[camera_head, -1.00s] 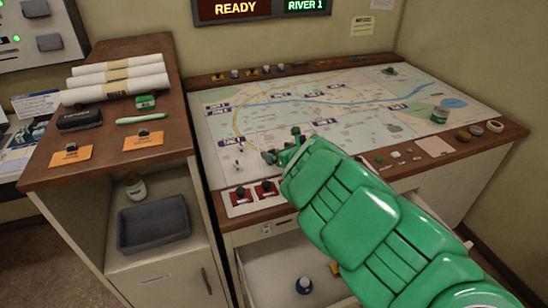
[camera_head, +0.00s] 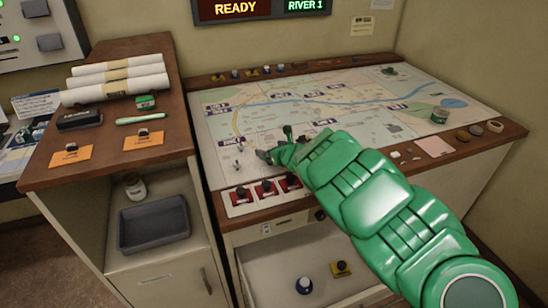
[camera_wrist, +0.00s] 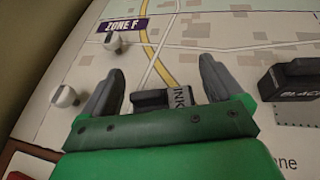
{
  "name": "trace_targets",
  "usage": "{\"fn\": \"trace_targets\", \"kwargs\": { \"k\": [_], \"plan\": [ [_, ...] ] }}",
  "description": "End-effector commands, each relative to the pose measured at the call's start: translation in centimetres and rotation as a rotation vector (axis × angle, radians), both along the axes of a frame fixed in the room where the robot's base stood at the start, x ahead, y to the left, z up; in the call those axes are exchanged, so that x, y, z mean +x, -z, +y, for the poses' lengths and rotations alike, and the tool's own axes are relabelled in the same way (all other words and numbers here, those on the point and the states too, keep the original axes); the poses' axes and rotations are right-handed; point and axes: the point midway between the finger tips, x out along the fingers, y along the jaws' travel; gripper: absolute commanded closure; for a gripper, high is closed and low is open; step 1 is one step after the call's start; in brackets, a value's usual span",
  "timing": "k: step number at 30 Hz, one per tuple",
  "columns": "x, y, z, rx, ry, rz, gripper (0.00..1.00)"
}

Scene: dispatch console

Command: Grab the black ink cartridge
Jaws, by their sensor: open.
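In the wrist view, a small black block with a grey label reading "INK" (camera_wrist: 166,97) lies on the map between my fingers; it appears to be the black ink cartridge. Its near side is hidden by my green gripper body, and I cannot tell whether the fingers touch it. My gripper (camera_wrist: 160,77) is open, one dark finger on each side of the block. In the head view, my gripper (camera_head: 276,145) is low over the left part of the map table, and the cartridge cannot be made out there.
A larger black block marked "BLACK" (camera_wrist: 296,80) lies right of my fingers. Two white knobs (camera_wrist: 65,96) stand to the left. Red switches (camera_head: 266,188) line the map table's (camera_head: 350,85) front edge. Below is an open drawer (camera_head: 275,265). A cabinet with paper rolls (camera_head: 115,90) stands left.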

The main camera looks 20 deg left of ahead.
Motion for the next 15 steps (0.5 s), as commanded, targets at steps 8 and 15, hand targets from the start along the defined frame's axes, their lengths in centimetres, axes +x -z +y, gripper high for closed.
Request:
{"fn": "trace_targets", "kwargs": {
  "k": [8, 15],
  "plan": [
    [0.01, 0.0, -0.03, 0.0, 0.001, 0.0, 0.29],
    [0.02, -0.01, -0.04, 0.0, 0.001, 0.0, 0.63]
  ]
}}
